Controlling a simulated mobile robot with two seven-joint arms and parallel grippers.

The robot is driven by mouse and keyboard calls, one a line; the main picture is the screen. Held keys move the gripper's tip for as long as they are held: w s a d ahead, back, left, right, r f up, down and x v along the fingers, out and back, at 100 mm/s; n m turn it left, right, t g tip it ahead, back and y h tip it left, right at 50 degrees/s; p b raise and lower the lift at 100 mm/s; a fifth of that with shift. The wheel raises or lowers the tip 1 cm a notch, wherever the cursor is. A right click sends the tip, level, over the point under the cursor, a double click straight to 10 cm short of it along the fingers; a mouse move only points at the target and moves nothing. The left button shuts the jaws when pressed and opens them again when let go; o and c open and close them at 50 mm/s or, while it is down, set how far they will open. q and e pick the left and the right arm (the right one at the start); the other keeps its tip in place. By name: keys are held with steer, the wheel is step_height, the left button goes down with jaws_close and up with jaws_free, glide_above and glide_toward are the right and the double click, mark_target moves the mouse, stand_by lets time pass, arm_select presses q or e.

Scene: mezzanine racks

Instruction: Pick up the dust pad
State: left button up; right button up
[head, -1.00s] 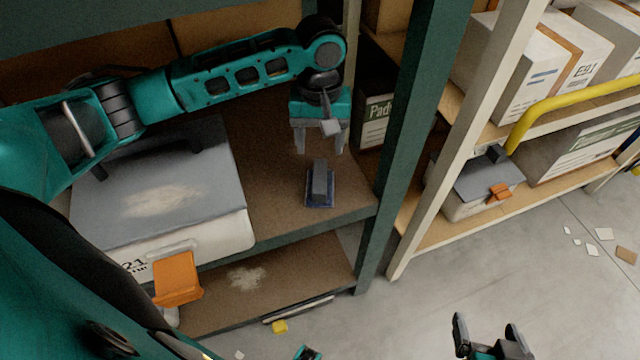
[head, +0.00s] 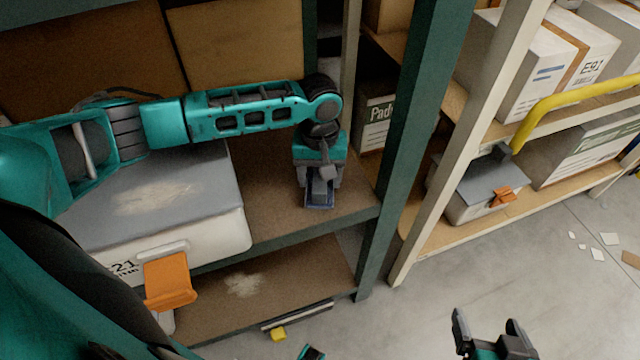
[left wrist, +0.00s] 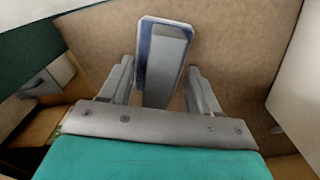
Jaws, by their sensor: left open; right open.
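The dust pad (head: 319,200) is a small blue pad with a grey block-shaped handle. It lies on the brown shelf board near the front edge, beside the green upright. My left gripper (head: 321,182) is open above the pad and hides part of it in the head view. In the left wrist view the dust pad (left wrist: 165,55) shows its grey handle between the two open fingers (left wrist: 163,85), with a gap on each side. My right gripper (head: 488,330) is open and empty over the floor at the bottom right.
A white bin with a grey dusty lid (head: 95,230) and orange latch (head: 169,281) stands left of the pad. The green upright (head: 408,130) rises close on the right. A dusty lower shelf (head: 285,275) lies below. A yellow rail (head: 560,105) crosses the right rack.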

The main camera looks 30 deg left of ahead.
arm_select(q)
steer(key=c, duration=0.8)
jaws_close()
arm_select(e)
steer(key=shift+s+d+f, duration=0.2)
steer(key=shift+s+f, duration=0.05)
